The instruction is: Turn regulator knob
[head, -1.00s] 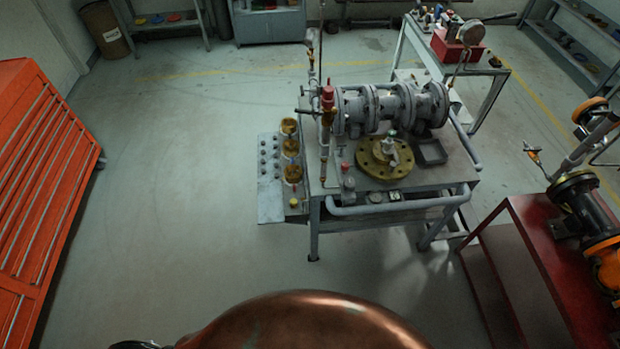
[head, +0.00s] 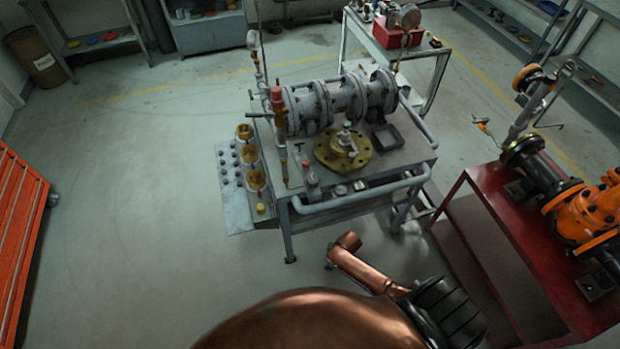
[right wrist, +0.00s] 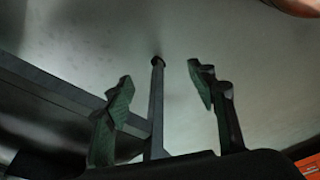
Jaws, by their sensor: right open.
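A grey steel bench (head: 340,203) with a grey flanged pipe assembly (head: 340,99) stands at the centre of the head view. A red-topped vertical fitting (head: 277,100) rises at its left, and a small grey fitting (head: 311,185) stands at its front left corner. A round brass flange (head: 343,148) with a small valve on top lies on the bench. I cannot tell which part is the regulator knob. My right gripper (right wrist: 161,90) is open and empty in the right wrist view, with a bench leg behind its fingers. My left gripper is out of view.
A red bench (head: 480,215) with an orange valve assembly (head: 590,210) stands at the right. A side panel with brass cups (head: 254,180) joins the grey bench's left. An orange cabinet (head: 18,235) is at far left. The left floor is clear.

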